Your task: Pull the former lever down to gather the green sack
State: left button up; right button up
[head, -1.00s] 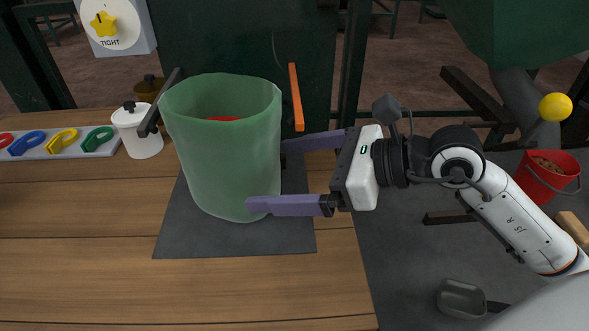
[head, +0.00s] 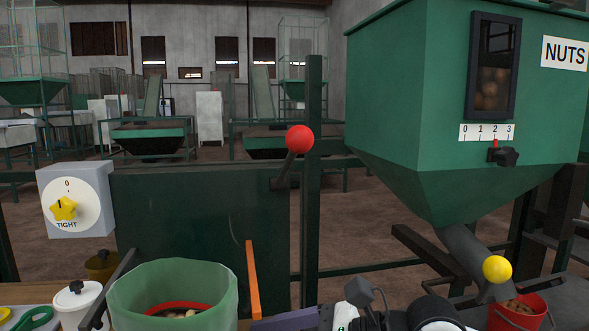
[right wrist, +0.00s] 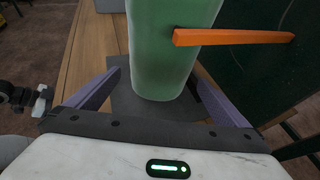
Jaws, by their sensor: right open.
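The lever with a red ball knob (head: 300,138) stands tilted on a dark arm beside the green post, behind the sack. The translucent green sack (head: 173,290) is open at the top, with a red rim and pale contents inside. It also shows in the right wrist view (right wrist: 165,45). My right gripper (right wrist: 155,80) is open, its purple fingers on either side of the lower sack; contact cannot be told. In the head view only its upper parts show at the bottom edge. A small black-and-white part at the right wrist view's left edge looks like my left arm; its jaws are unclear.
An orange bar (head: 254,279) stands right of the sack. A dial marked TIGHT (head: 75,200) is at left, above a white lidded pot (head: 76,305). The NUTS hopper (head: 410,100), a yellow ball (head: 497,269) and a red bucket (head: 518,315) are at right.

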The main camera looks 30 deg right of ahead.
aim_at(299, 139)
jog(key=k, duration=1)
